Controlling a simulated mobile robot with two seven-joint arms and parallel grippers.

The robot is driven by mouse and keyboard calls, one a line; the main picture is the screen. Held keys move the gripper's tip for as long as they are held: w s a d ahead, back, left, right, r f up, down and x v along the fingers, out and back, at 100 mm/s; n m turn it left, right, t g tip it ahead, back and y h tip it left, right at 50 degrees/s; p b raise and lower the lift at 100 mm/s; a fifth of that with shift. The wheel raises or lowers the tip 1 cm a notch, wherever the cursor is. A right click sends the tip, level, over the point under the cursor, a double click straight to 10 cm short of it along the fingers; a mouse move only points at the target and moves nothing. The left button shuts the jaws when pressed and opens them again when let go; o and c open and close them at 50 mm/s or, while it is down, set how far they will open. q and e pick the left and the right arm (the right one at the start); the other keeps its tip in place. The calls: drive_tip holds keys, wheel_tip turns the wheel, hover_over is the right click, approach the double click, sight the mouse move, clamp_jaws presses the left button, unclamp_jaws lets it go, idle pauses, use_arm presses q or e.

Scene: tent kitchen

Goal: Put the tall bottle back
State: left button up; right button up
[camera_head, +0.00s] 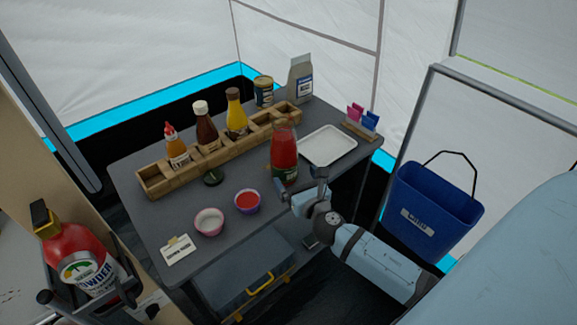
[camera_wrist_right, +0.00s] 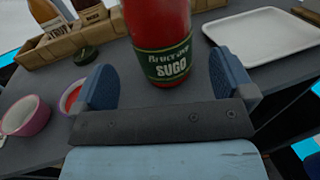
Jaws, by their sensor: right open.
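The tall bottle (camera_head: 284,152), filled with red sauce, stands upright on the dark table in front of the wooden rack. The right wrist view shows its green label reading SUGO (camera_wrist_right: 166,62). My right gripper (camera_wrist_right: 166,88) is open, its blue fingers on either side of the bottle's lower part, with the bottle apart from the palm. In the head view the right gripper (camera_head: 305,190) is just in front of the bottle. The wooden rack (camera_head: 152,182) holds several sauce bottles and has empty compartments. My left gripper is not in view.
A dark round lid (camera_head: 213,178), a red-sauce bowl (camera_head: 247,202) and a pink bowl (camera_head: 209,222) lie left of the bottle. A white tray (camera_head: 328,145) is close on its right.

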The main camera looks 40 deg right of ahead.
drive_tip(key=s+a+f+m+g+y, duration=0.3)
drive_tip(key=s+a+f+m, duration=0.3)
drive_tip(key=m, duration=0.9)
drive_tip(key=s+a+f+m+g+y, duration=0.3)
drive_tip(key=s+a+m, duration=0.7)
drive_tip(key=m, duration=0.6)
wheel_tip(320, 180, down, 3)
drive_tip(key=shift+s+a+r+g+y, duration=0.1)
drive_tip(key=shift+s+a+g+y, duration=0.2)
drive_tip(key=shift+s+g, duration=0.55)
drive_tip(key=shift+s+r+t, duration=0.1)
drive_tip(key=shift+s+t, duration=0.15)
